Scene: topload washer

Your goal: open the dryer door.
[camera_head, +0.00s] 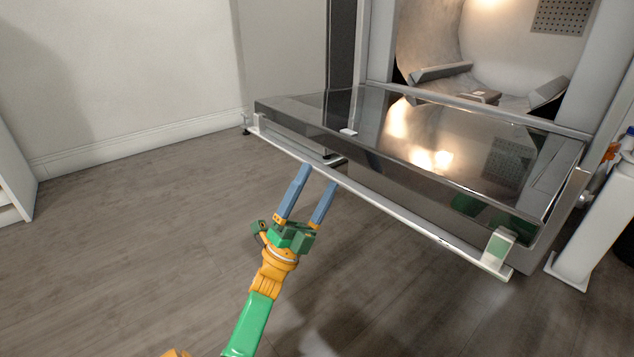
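The dryer door (370,140) is folded down and lies about level in front of the dryer opening, its dark glossy inner face up. A long light handle bar (400,213) runs along its outer edge, with a bracket at each end. My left gripper (318,177) has two blue fingers spread apart with nothing held between them. Its fingertips are at the bar's near edge, left of the bar's middle. I cannot tell if they touch it. My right gripper is not in view.
The dryer drum (440,35) stands exposed behind the door. A white object (598,225) stands on the floor right of the door, with orange and blue items near it. A white wall (120,70) is at the back left. The wooden floor (140,230) on the left is clear.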

